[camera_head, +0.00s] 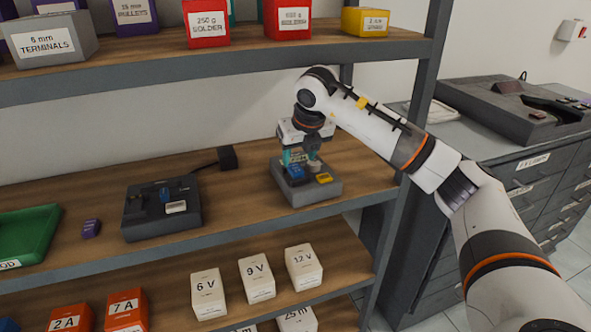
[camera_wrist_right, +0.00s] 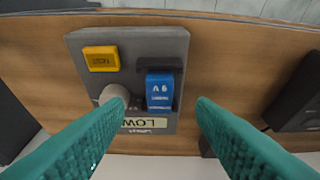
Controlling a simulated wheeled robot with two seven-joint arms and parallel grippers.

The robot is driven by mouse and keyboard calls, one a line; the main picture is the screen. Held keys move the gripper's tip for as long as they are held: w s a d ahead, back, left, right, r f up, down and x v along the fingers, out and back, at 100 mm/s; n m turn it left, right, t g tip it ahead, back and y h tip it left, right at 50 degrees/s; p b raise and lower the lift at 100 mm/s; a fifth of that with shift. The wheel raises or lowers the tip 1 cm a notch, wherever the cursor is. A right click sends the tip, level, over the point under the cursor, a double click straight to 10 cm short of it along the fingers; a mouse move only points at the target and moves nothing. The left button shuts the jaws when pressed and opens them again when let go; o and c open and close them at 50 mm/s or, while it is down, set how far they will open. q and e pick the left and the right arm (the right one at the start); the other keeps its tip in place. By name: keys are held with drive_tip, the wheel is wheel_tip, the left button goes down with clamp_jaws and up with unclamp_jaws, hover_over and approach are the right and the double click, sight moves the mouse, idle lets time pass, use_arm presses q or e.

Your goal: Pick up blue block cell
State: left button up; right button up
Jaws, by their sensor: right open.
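The blue block cell (camera_head: 295,173) sits in a slot of a small grey tester box on the middle shelf. In the right wrist view the blue block cell (camera_wrist_right: 159,90) shows a white "A 6" marking and lies between my fingers in the picture. My right gripper (camera_head: 299,158) is over the tester box, with its teal fingers (camera_wrist_right: 162,103) apart and nothing between their tips that I can see held. Whether the fingers touch the cell cannot be told. My left gripper is not in view.
The grey tester box (camera_head: 308,193) has a yellow button (camera_wrist_right: 101,59) and a round knob (camera_wrist_right: 114,94) close to one finger. A dark charger (camera_head: 150,228) with small blocks stands to the left. The upper shelf (camera_head: 250,59) hangs above; a shelf post (camera_head: 405,205) stands right.

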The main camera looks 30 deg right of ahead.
sight(296, 168)
drive_tip(key=x, duration=0.4)
drive_tip(key=shift+f+p, duration=0.15)
drive_tip(key=shift+p, duration=0.15)
drive_tip(key=c, duration=1.1)
